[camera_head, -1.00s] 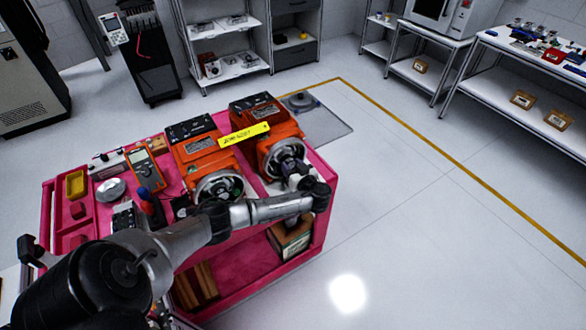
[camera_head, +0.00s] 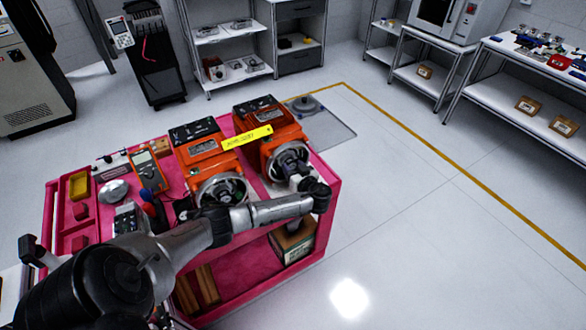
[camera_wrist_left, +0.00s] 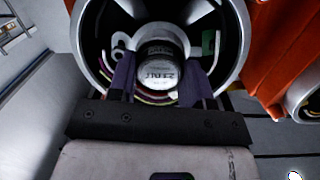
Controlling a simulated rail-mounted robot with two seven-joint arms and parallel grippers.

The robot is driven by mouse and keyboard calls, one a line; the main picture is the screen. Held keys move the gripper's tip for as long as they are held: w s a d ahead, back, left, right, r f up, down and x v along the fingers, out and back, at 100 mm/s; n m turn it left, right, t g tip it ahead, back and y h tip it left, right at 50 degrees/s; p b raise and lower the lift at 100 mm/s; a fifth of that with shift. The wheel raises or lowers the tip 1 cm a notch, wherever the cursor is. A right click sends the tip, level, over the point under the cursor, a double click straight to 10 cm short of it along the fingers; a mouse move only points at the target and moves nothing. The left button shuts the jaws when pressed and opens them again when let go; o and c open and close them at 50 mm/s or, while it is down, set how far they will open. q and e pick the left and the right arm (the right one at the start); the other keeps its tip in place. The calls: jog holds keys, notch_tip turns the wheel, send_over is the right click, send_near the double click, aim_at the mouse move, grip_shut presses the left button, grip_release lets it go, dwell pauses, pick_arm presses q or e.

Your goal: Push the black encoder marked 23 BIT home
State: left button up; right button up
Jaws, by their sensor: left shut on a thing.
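The black encoder (camera_wrist_left: 161,50), a short cylinder with a grey end face, sits inside the round silver housing (camera_wrist_left: 84,50) of an orange servo motor. Small print on its end face looks like 23 BIT but is hard to read. My left gripper (camera_wrist_left: 160,82) is shut on the encoder, with one dark finger on each side. In the head view my left gripper (camera_head: 301,180) is at the open end of the right orange motor (camera_head: 268,130), and the encoder is too small to make out there. How deep it sits cannot be told. My right gripper is not in view.
A second orange motor (camera_head: 199,150) stands to the left on the pink cart (camera_head: 334,196). A yellow tag (camera_head: 247,138) shows across the motors. A multimeter (camera_head: 148,170) and a yellow bin (camera_head: 79,185) are at the cart's left. The floor right of the cart is clear.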

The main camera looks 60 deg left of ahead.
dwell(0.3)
pick_arm(q)
jog(key=o, duration=1.2)
jog(key=shift+c, duration=0.4)
jog(key=shift+d, duration=0.1)
jog(key=shift+d+p, duration=0.3)
jog(key=shift+d, duration=0.85)
jog(key=shift+d, duration=0.1)
